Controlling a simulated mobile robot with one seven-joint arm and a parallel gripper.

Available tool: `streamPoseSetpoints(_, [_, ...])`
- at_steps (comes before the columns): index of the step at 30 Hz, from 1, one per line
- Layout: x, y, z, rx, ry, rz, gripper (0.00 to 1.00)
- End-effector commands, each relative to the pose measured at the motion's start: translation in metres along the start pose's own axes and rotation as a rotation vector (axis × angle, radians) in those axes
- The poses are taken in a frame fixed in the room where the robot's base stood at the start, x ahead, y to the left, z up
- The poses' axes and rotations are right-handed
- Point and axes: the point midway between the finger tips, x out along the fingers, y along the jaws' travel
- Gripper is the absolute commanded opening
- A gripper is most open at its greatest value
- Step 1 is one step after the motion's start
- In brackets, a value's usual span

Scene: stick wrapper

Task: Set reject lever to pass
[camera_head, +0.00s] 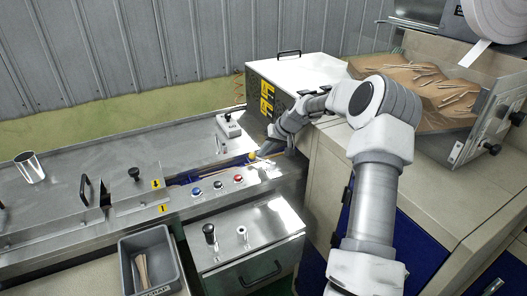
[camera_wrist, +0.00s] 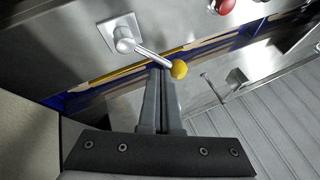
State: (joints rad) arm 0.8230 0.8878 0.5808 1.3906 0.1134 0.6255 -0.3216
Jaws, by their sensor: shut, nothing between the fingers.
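The lever shows in the wrist view as a metal rod with a yellow ball knob (camera_wrist: 179,69), pivoting from a square metal plate (camera_wrist: 122,35). The rod slants from the plate down to the right. My gripper (camera_wrist: 159,72) is shut, and its fingertips are at the rod just left of the knob. I cannot tell whether they touch it. In the head view the yellow knob (camera_head: 252,156) is small, close by my gripper (camera_head: 268,153), at the right end of the steel machine top. The lever's plate is hard to make out there.
A white box with yellow warning labels (camera_head: 267,98) stands just behind my gripper. A grey bin with sticks (camera_head: 148,258) is at the front. A blue channel with sticks runs beside the lever.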

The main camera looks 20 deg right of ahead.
Motion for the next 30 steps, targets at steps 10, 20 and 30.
streamPoseSetpoints(10, [-0.002,0.011,-0.007,0.001,0.000,0.000,0.00])
streamPoseSetpoints(20, [-0.051,0.011,-0.008,0.000,0.005,0.003,0.00])
streamPoseSetpoints(30, [-0.134,0.011,-0.007,0.001,0.005,0.004,0.00])
